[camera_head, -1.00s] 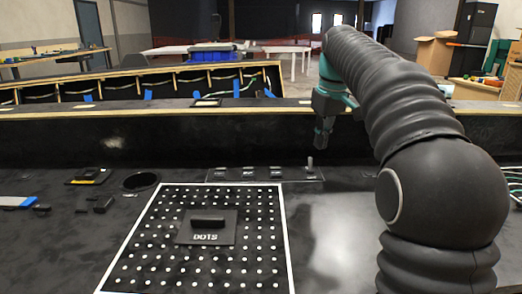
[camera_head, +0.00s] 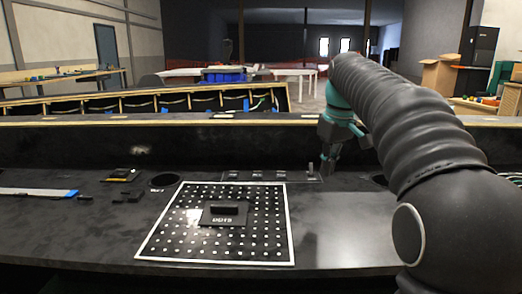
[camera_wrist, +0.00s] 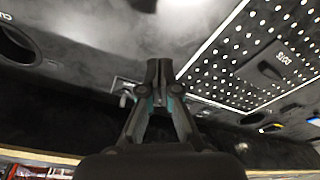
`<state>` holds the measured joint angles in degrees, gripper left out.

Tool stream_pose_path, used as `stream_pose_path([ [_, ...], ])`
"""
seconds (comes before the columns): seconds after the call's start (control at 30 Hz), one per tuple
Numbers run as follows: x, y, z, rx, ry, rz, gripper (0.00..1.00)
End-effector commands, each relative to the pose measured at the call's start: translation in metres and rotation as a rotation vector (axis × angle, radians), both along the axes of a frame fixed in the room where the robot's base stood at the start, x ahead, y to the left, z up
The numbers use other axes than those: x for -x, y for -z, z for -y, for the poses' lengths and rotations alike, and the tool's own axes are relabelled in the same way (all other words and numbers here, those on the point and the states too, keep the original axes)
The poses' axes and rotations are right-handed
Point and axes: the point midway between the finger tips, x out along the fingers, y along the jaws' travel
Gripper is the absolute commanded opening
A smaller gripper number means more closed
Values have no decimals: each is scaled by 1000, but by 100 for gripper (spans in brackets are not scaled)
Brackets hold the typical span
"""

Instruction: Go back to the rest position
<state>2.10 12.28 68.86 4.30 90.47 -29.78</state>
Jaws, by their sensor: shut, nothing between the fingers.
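My gripper (camera_head: 328,172) hangs over the back right of the dark console (camera_head: 340,225), near the small switch row. In the wrist view my gripper (camera_wrist: 159,62) has its fingers together with nothing between them. The black panel with white dots (camera_head: 160,244), marked DOTS and bearing a raised black handle (camera_head: 225,208), lies left of my gripper. It also shows at the upper right of the wrist view (camera_wrist: 225,62). The switch strip (camera_head: 258,176) has several small switches, and one upright lever (camera_head: 310,168) stands close to my fingertips; I cannot tell whether they touch.
A round hole (camera_head: 165,181) and a yellow-marked black piece (camera_head: 121,175) are left of the panel. A white strip with a blue end (camera_head: 40,192) lies at far left. The raised console back (camera_head: 150,141) runs behind. Cardboard boxes (camera_head: 438,75) stand at back right.

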Motion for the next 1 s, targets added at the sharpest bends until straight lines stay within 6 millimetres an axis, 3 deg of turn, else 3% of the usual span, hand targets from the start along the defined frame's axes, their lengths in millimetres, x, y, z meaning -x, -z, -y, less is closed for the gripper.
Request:
stream_pose_path([
  [0.37, 48, 2, -2, -1, 82, 51, 0],
  [0.53, 89, 11, -3, -7, 148, 92, 0],
  [0.77, 158, 43, -4, -21, 258, 164, 0],
  [1.0, 229, 93, -3, -47, 368, 240, 0],
])
